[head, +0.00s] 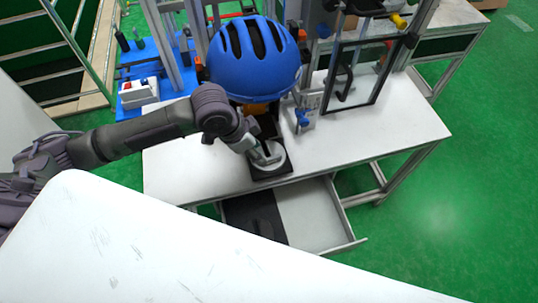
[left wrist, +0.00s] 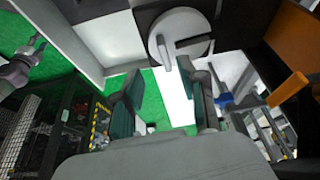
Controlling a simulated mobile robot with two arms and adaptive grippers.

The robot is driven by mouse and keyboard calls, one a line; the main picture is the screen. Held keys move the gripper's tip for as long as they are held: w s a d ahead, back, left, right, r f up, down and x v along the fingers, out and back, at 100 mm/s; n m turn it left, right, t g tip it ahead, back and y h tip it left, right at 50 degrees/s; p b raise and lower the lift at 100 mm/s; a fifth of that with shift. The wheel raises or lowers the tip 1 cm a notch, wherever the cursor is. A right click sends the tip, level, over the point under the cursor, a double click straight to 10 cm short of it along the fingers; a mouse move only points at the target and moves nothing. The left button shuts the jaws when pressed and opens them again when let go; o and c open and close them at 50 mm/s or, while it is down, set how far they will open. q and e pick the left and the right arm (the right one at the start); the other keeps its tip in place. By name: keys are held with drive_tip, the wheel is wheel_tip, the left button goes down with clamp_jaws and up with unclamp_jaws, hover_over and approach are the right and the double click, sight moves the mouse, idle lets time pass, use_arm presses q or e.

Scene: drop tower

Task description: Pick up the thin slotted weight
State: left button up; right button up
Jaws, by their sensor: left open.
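A light grey round slotted weight (head: 276,153) lies in a black holder (head: 271,171) near the front edge of the white table. In the left wrist view the weight (left wrist: 190,27) shows as a pale disc with a dark slot, at the top of the picture. I cannot tell its thickness, or whether several weights are stacked there. My left gripper (head: 262,152) is over the weight in the head view and partly covers it. In the left wrist view my left gripper (left wrist: 168,85) has its fingers apart, with nothing seen held between them.
A blue helmet (head: 253,62) sits just behind the holder. A framed clear panel (head: 357,75) stands to the right. An open drawer (head: 318,214) juts out below the table front. The table's right part (head: 400,125) is clear. A white surface (head: 150,245) fills the foreground.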

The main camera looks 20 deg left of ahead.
sight(271, 157)
use_arm(q)
drive_tip(key=shift+w+d+f, duration=0.2)
drive_tip(key=shift+w+f, duration=0.05)
drive_tip(key=shift+f, duration=0.4)
drive_tip(key=shift+w+f, duration=0.1)
drive_tip(key=shift+f, duration=0.15)
drive_tip(key=shift+w+d+f, duration=0.35)
drive_tip(key=shift+d+f, duration=0.05)
drive_tip(key=shift+f, duration=0.1)
drive_tip(key=x, duration=0.3)
drive_tip(key=shift+w+d+f, duration=0.15)
drive_tip(key=shift+w+d, duration=0.05)
drive_tip(key=shift+w, duration=0.15)
drive_tip(key=shift+d+f, duration=0.1)
drive_tip(key=shift+f, duration=0.1)
drive_tip(key=shift+c, duration=0.4)
clamp_jaws()
use_arm(e)
drive_tip(key=shift+w+d+r, duration=0.1)
drive_tip(key=shift+w+r, duration=0.1)
drive_tip(key=shift+w, duration=0.8)
